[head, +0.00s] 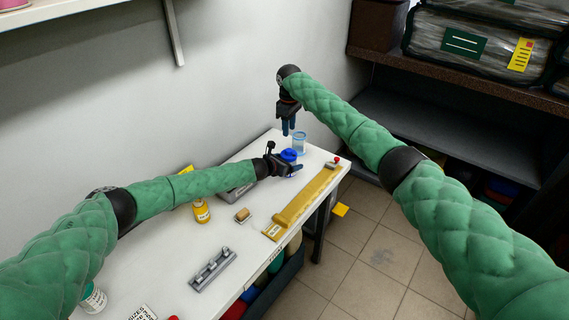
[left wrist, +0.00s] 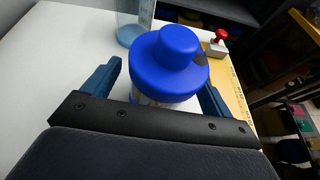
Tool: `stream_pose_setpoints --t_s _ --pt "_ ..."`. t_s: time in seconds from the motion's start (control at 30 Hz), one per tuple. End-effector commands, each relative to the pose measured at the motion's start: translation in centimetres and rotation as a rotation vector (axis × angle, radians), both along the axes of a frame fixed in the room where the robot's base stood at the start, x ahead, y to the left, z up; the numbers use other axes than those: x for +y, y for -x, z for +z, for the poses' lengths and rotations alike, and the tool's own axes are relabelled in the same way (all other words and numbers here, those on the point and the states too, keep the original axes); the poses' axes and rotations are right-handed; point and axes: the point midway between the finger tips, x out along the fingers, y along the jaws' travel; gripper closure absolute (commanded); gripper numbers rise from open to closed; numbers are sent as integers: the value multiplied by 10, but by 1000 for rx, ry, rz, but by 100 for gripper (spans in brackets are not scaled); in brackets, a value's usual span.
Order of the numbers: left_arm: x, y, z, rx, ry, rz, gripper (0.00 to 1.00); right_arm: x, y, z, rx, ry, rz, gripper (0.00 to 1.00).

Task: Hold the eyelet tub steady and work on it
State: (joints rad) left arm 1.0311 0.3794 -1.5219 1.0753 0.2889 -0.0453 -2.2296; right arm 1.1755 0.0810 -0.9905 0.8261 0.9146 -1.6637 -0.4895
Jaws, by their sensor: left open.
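The eyelet tub, as I take it, is the squat tub with a domed blue lid (head: 289,155) near the far end of the white table. It stands upright, and in the left wrist view its blue lid (left wrist: 168,65) hides most of its pale body. My left gripper (head: 290,168) is open, low at the table, with its fingers on either side of the tub; a gap shows beside the left finger. Contact on the right side is unclear. My right gripper (head: 289,128) hangs above and behind the tub, fingers pointing down; its finger gap is too small to judge.
A clear bluish cup (head: 299,142) stands just behind the tub. A red-knobbed tool (head: 336,161) and a long yellow ruler strip (head: 310,198) lie along the right table edge. A yellow bottle (head: 201,211), a small brush-like block (head: 242,215) and a grey rack (head: 213,269) are nearer.

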Motion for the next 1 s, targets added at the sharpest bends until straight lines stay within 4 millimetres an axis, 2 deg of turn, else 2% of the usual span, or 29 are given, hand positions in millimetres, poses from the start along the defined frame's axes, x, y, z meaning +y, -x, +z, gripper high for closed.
stream_pose_setpoints --t_s 0.33,0.37,0.6,0.63,0.73,1.0 --pt "-2 -2 -1 0 0 0 14 0 0 0 0 0 0 64" --pt "-2 -2 -1 0 0 0 18 0 0 0 0 0 0 64" --pt "-2 -2 -1 -1 1 0 64 0 0 0 0 0 0 64" --pt "-2 -2 -1 -1 1 0 42 0 0 0 0 0 0 64" --pt "-2 -2 -1 0 1 0 62 0 0 0 0 0 0 64" --pt "-2 -2 -1 0 1 0 62 0 0 0 0 0 0 64"
